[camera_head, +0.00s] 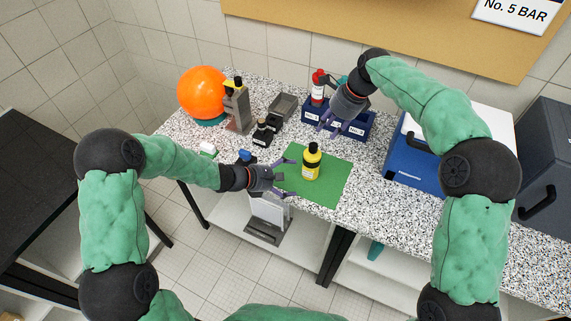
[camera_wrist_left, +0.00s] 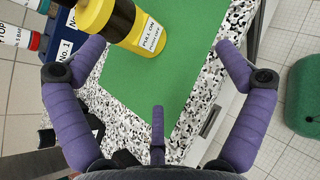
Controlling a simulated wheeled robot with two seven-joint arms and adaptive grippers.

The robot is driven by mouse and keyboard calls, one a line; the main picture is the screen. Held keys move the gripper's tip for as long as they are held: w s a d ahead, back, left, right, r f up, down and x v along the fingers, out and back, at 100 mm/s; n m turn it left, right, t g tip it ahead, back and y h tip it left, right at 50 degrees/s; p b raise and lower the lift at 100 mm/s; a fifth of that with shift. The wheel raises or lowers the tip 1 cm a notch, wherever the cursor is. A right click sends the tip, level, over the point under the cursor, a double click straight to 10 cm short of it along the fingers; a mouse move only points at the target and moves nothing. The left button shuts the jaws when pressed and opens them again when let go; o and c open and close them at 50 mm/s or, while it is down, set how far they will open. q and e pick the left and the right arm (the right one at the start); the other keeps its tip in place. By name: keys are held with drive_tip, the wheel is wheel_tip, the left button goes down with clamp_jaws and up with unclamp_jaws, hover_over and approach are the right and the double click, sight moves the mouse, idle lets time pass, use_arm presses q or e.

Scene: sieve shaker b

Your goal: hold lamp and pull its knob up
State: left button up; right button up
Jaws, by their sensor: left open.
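The lamp (camera_head: 312,163) is a yellow cylinder with a black top, standing upright on a green mat (camera_head: 335,191). In the left wrist view the lamp (camera_wrist_left: 106,22) shows a white label reading "PULL ON" and "PUSH OFF"; its upper end is cut off by the frame. My left gripper (camera_head: 288,177) is open, just left of the lamp, with its fingers spread towards it and apart from it. My right gripper (camera_head: 328,129) is above and behind the lamp, at the blue rack (camera_head: 365,124); its finger opening is too small to tell.
The rack holds a red-capped bottle (camera_head: 318,87). A blue-and-white box (camera_head: 415,160) stands to the right. The table's front edge is close to the mat.

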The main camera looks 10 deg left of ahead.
sight(310, 161)
use_arm(q)
drive_tip(key=w+d+n, duration=0.1)
drive_tip(key=w+d, duration=0.1)
drive_tip(key=w, duration=0.1)
drive_tip(key=w+d+f+n+t, duration=0.1)
drive_tip(key=w+d, duration=0.1)
drive_tip(key=w, duration=0.1)
drive_tip(key=w+d+n, duration=0.1)
drive_tip(key=w+d, duration=0.2)
drive_tip(key=shift+w+f+n+t, duration=0.3)
drive_tip(key=shift+w+f+t, duration=0.1)
drive_tip(key=c, duration=1.4)
use_arm(e)
drive_tip(key=shift+o, duration=1.3)
use_arm(q)
drive_tip(key=shift+s+f, duration=0.1)
use_arm(e)
drive_tip(key=shift+n+y, duration=0.3)
drive_tip(key=shift+n, duration=0.4)
drive_tip(key=x, duration=0.9)
drive_tip(key=shift+w+f, duration=0.1)
drive_tip(key=shift+f, duration=0.3)
